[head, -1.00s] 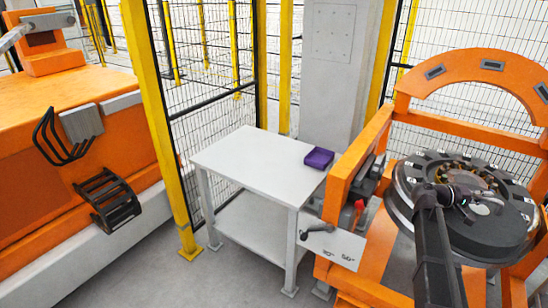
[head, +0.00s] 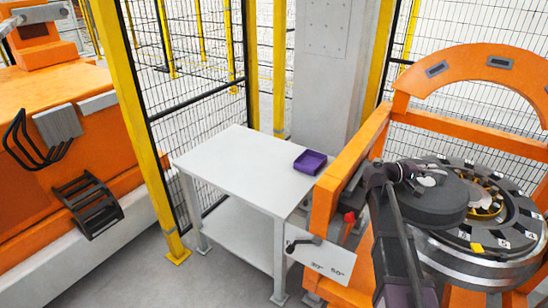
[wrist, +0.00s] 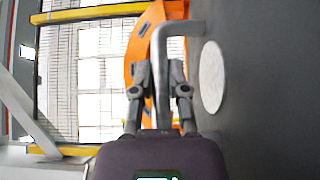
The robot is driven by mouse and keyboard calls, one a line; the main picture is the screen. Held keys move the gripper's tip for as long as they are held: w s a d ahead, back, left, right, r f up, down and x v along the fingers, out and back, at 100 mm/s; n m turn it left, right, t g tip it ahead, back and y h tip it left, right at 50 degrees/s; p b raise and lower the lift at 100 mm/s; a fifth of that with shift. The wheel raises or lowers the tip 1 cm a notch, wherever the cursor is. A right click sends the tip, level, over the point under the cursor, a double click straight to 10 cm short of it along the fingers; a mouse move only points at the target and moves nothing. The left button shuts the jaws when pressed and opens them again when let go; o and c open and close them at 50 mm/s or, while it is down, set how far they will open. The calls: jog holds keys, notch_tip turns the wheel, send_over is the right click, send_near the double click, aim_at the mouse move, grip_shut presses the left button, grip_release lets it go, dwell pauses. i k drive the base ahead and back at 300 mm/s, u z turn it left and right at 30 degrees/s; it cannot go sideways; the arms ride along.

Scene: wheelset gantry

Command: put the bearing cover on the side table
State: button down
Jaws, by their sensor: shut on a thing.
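The bearing cover (head: 443,208) is a dark grey disc with a pale round patch on its face. In the head view it overlaps the left part of the wheel, leaving a golden bearing ring uncovered. My gripper (wrist: 158,75) is shut on the cover's bent grey handle (wrist: 165,95), and the cover's dark face (wrist: 255,110) fills the right of the wrist view. In the head view my gripper (head: 408,169) is at the cover's upper left. The white side table (head: 235,165) stands to the left, with most of its top bare.
A purple open bin (head: 310,161) sits at the table's right back corner. The orange gantry frame (head: 345,150) rises between the table and the wheel (head: 490,250). A crank and white plate (head: 320,258) project at the front. A yellow post (head: 130,120) and mesh fence are behind.

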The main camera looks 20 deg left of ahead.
aim_at(251, 170)
jog(key=u, duration=0.55)
jog(key=i, duration=1.1)
jog(key=u, duration=0.4)
